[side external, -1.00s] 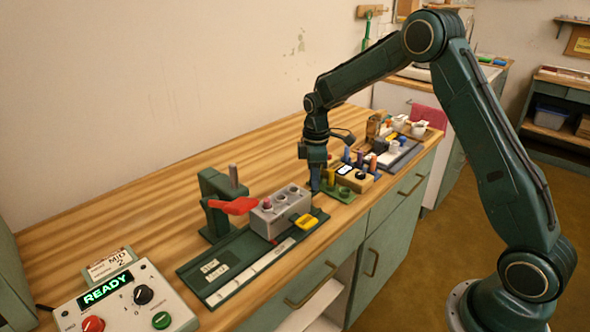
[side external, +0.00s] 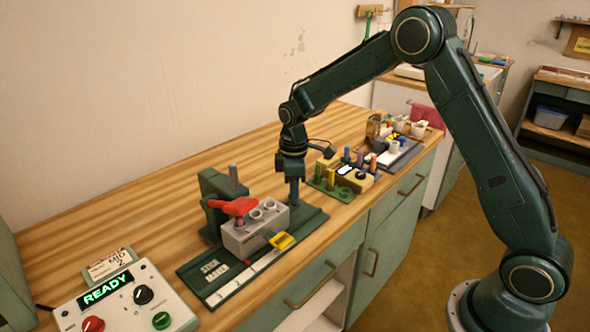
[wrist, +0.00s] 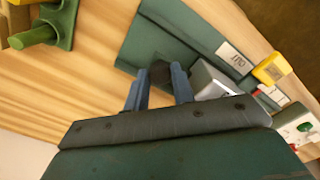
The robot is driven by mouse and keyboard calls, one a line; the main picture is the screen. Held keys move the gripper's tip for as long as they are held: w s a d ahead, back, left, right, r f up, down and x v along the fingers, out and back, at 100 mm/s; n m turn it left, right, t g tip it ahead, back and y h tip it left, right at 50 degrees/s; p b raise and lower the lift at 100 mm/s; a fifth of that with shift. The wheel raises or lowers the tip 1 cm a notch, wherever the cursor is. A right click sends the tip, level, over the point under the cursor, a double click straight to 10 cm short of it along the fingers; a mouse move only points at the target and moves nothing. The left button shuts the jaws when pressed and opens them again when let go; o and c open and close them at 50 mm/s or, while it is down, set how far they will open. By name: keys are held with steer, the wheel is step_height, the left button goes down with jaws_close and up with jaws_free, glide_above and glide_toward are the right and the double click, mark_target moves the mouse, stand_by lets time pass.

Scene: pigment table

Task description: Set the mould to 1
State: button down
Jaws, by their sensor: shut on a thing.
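The mould (side external: 240,240) is a grey block with round holes in its top, sitting on a dark green rail (side external: 203,270) with a white scale strip. A yellow tab (side external: 282,240) sticks out at its front. The red lever (side external: 234,206) of the green press is over its left hole. My gripper (side external: 294,202) points down at the mould's right end. In the wrist view my gripper (wrist: 158,90) has a dark part between its fingers, beside the grey mould (wrist: 212,80); its join to the mould is hidden. The strip's numbers are too small to read.
A control box (side external: 124,300) with a lit READY display, a black knob, and red and green buttons stands front left. A green rack (side external: 335,183) with coloured sticks is right of the rail. The table behind the rail is bare.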

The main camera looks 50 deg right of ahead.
steer(key=c, duration=1.2)
jaws_free()
steer(key=shift+r, duration=0.1)
step_height(320, 180, up, 14)
steer(key=shift+f, duration=0.15)
